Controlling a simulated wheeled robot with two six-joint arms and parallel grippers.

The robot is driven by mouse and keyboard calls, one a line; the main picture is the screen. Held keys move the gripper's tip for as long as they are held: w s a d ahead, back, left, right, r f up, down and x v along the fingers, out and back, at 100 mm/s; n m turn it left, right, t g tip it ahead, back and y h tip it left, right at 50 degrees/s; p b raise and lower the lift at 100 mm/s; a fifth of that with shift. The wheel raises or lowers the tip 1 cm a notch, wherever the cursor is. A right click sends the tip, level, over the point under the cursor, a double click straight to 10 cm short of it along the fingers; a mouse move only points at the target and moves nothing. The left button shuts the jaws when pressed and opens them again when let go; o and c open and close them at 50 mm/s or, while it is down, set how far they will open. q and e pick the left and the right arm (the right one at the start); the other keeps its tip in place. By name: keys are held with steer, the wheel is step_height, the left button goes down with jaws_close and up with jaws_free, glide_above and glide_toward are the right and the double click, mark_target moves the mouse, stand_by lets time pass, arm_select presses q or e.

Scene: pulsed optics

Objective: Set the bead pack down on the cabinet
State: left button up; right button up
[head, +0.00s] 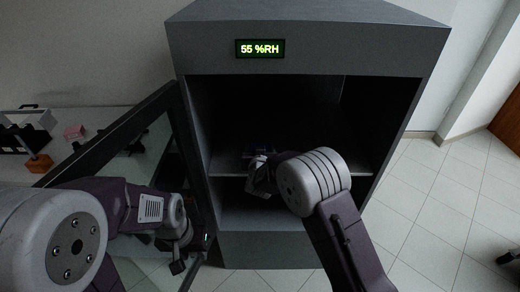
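The cabinet (308,45) is a dark grey box with an open front, an inner shelf (225,163) and a lit display reading 55 %RH. My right arm reaches into the opening. My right gripper (260,172) is at the shelf's front edge, small, dark and partly hidden by its own wrist. A small bluish-purple patch shows just beyond it on the shelf; I cannot tell whether this is the bead pack. My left gripper (186,256) is low beside the open glass door (150,165), near its lower right edge; whether its fingers are closed is unclear.
The door stands swung out to the left of the opening. Behind it a white table (12,172) holds a white rack (28,118), a pink block (74,131) and an orange item (39,163).

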steer(key=shift+f, duration=0.3)
stand_by(0.4)
steer(key=o, duration=1.5)
steer(key=shift+o, duration=0.2)
steer(key=v, duration=0.9)
steer(key=shift+p, duration=0.3)
